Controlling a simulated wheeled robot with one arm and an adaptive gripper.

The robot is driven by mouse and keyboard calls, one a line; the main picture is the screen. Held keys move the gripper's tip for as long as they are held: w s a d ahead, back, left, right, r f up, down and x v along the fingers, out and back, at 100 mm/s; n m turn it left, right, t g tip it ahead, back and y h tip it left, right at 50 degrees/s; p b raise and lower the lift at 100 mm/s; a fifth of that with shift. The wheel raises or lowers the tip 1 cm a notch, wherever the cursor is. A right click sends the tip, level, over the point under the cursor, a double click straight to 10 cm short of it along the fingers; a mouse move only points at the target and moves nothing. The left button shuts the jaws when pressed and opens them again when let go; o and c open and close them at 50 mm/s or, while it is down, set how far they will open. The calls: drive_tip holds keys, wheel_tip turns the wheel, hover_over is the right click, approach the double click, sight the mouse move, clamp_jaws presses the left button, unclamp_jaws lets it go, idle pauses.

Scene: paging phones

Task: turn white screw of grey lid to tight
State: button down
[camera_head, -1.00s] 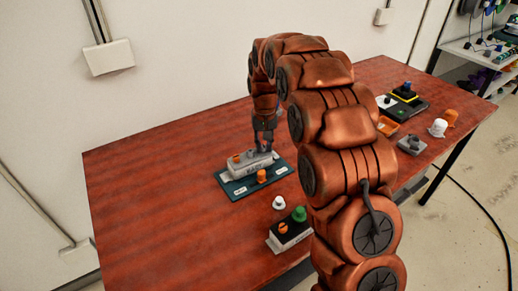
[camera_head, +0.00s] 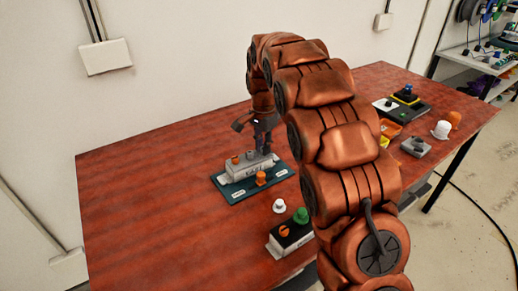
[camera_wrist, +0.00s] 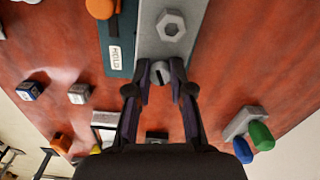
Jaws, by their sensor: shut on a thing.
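The grey lid (camera_head: 252,168) is a long grey block on a teal board (camera_head: 228,189). In the wrist view the lid (camera_wrist: 150,35) runs up from between my fingers, with a hexagonal fitting (camera_wrist: 170,25) on top. My gripper (camera_head: 264,150) points down at the lid's right end in the head view. In the wrist view my gripper (camera_wrist: 160,70) has both fingertips closed around a small round slotted screw (camera_wrist: 160,73), pale grey here, at the lid's near end. The fingers hide the sides of the screw.
An orange knob (camera_head: 261,179) stands on the teal board. A white knob (camera_head: 279,205) and a box with orange and green knobs (camera_head: 293,238) stand in front. A grey block (camera_head: 416,147) and white cap (camera_head: 441,130) lie right. The table's left side is clear.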

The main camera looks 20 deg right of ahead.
drive_tip(key=m, duration=0.5)
drive_tip(key=shift+d, duration=0.1)
drive_tip(key=shift+s+f, duration=0.1)
idle(0.3)
drive_tip(key=c, duration=1.3)
unclamp_jaws()
